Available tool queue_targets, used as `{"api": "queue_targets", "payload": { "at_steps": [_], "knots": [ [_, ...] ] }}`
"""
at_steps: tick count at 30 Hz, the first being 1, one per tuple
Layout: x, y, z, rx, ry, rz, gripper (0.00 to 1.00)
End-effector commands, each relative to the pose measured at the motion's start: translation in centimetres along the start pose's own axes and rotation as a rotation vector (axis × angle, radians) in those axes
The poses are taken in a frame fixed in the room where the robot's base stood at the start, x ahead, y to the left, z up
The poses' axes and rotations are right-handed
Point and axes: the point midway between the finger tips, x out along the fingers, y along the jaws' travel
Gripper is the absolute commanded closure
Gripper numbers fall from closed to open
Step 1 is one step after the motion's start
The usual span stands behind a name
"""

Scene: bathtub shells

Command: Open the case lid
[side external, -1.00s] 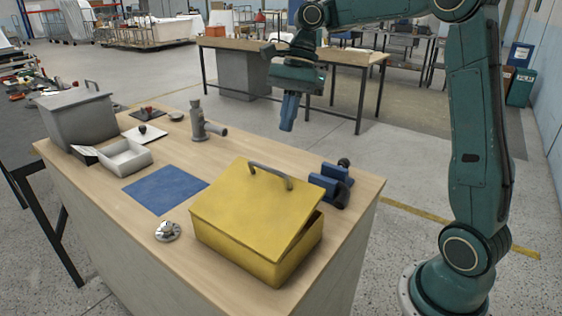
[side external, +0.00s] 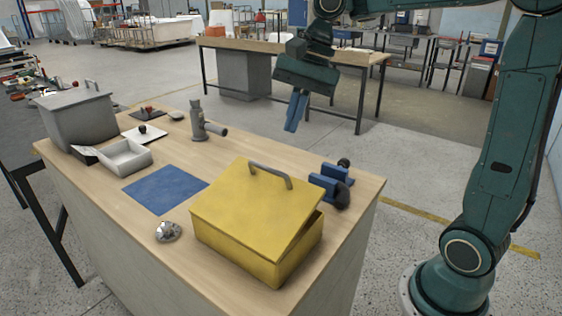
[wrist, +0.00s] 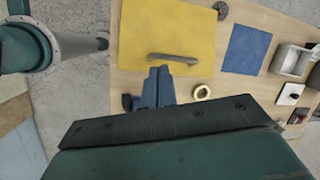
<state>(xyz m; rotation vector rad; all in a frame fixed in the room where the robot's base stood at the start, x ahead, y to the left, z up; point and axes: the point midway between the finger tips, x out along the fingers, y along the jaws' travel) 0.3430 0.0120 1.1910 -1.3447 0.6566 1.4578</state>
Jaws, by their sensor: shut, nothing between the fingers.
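The yellow case (side external: 245,256) stands at the near right of the bench. Its yellow lid (side external: 240,203) is slightly raised, with a narrow dark gap along the right side. A grey bar handle (side external: 272,173) sits near the lid's far edge; it also shows in the wrist view (wrist: 172,58) on the lid (wrist: 165,27).
A blue and black clamp-like block (side external: 335,183) stands close behind the case. A grey pipe fitting (side external: 201,122), blue mat (side external: 165,189), metal knob (side external: 168,231), open grey tray (side external: 125,158) and grey box (side external: 77,117) lie to the left. The air above the case is clear.

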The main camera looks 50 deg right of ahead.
Motion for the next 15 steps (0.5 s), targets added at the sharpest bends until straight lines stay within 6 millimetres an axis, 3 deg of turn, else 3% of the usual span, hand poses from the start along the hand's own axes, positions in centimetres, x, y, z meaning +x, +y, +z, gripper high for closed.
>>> {"api": "queue_targets", "payload": {
  "at_steps": [6,15],
  "knots": [
    [-0.3,2.0,2.6,-0.223,0.066,-0.044,1.0],
    [-0.1,5.6,4.7,-0.529,0.181,-0.072,1.0]
  ]
}}
